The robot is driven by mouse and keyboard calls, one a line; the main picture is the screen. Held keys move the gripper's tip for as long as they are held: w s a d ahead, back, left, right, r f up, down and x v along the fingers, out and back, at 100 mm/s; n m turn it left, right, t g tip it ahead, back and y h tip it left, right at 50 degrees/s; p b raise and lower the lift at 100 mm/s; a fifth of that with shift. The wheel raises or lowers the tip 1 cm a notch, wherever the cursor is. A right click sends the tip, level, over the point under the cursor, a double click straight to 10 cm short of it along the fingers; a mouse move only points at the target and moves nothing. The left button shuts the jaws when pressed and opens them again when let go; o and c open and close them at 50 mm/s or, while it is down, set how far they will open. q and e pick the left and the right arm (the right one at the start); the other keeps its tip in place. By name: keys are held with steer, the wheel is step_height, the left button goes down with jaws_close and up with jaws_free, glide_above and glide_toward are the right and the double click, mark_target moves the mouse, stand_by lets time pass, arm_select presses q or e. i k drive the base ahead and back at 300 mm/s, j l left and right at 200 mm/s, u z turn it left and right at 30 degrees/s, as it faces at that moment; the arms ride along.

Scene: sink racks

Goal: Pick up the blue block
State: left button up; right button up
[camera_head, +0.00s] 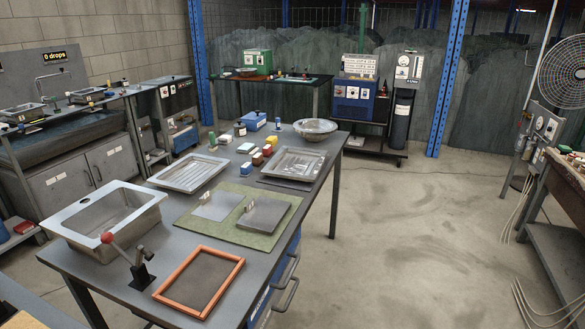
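A small blue block (246,169) with a pale top sits on the grey workbench (330,167), at the front end of a short row of blocks. It lies between two metal trays. A larger blue box (253,121) with a white mark stands further back on the same bench. Neither gripper shows in the head view, and nothing is seen touching the blue block.
Red blocks (257,159) stand just behind the blue block. A metal tray (187,173) is to its left, another tray (296,164) to its right. A green mat (239,218), a steel sink (105,216), an orange frame (199,282) and a bowl (315,129) share the bench.

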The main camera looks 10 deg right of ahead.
mark_target(246, 169)
steer(key=i+l+u, duration=0.1)
steer(key=l, duration=0.25)
steer(key=i+l, duration=0.25)
steer(key=i+l+u, duration=0.15)
steer(key=l, duration=0.3)
steer(key=i+l+u, duration=0.1)
steer(key=l, duration=0.3)
